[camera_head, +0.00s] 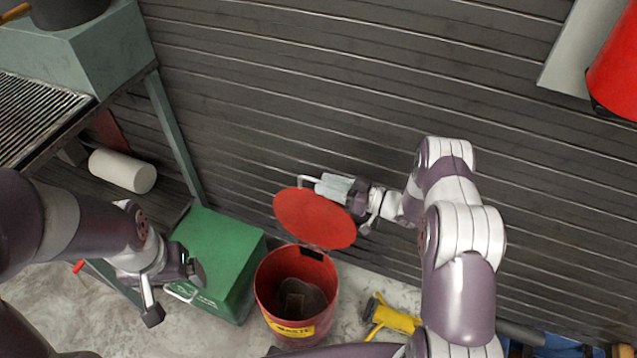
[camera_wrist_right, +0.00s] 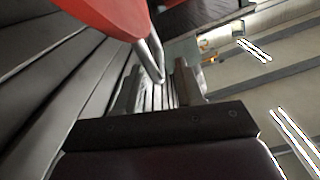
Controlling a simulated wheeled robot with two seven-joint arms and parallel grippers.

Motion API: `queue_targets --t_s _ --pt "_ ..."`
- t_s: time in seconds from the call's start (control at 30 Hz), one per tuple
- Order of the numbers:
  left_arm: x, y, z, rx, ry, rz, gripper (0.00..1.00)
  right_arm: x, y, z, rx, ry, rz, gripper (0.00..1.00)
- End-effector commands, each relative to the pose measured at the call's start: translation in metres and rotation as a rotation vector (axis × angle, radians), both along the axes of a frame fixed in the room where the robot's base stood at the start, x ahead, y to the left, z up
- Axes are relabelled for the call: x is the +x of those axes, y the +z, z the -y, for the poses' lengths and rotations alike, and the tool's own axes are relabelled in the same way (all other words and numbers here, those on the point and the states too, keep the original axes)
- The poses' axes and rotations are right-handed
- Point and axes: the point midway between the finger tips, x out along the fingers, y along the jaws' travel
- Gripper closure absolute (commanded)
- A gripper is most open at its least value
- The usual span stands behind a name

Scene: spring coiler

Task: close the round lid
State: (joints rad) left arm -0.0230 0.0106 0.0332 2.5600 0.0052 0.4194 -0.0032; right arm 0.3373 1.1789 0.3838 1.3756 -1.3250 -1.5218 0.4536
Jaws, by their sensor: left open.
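The round lid (camera_head: 313,217) is a flat red disc. It stands open and tilted up behind the mouth of a red bin (camera_head: 297,292) with a yellow label. A thin metal handle (camera_head: 308,179) sticks out at the lid's far side. My right gripper (camera_head: 330,187) is at this handle, beside the lid. In the right wrist view the lid (camera_wrist_right: 105,12) fills the upper left, and the bent handle (camera_wrist_right: 154,58) reaches in between the fingers (camera_wrist_right: 158,90); whether they grip it is unclear. My left gripper (camera_head: 173,292) is open and empty by the green box.
A green box (camera_head: 218,258) stands left of the bin. A yellow tool (camera_head: 392,318) lies on the floor right of the bin. A ribbed dark wall (camera_head: 300,90) is close behind the lid. A metal rack with a white roll (camera_head: 122,171) is at the left.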

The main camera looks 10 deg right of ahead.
Motion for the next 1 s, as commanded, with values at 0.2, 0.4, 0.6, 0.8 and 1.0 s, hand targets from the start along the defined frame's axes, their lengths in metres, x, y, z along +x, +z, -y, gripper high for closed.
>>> queue_targets --t_s 0.2,0.4,0.6,0.8,1.0 --pt "0.0 -0.004 0.0 0.0 0.0 0.0 0.11 0.015 -0.001 -0.023 -0.001 0.0 -0.001 0.63" --pt "0.0 -0.004 0.0 0.0 0.0 0.0 0.11 0.016 0.0 -0.024 -0.001 -0.001 -0.001 0.63" --pt "0.0 -0.004 0.0 0.0 0.0 0.0 0.11 0.016 0.0 -0.024 -0.001 -0.001 -0.001 1.0" --pt "0.0 -0.004 0.0 0.0 0.0 0.0 0.11 0.016 0.0 -0.024 -0.002 -0.001 0.001 1.0" --pt "0.0 -0.011 0.0 0.0 0.0 0.0 0.11 0.024 -0.003 -0.03 -0.023 0.0 0.03 1.0"
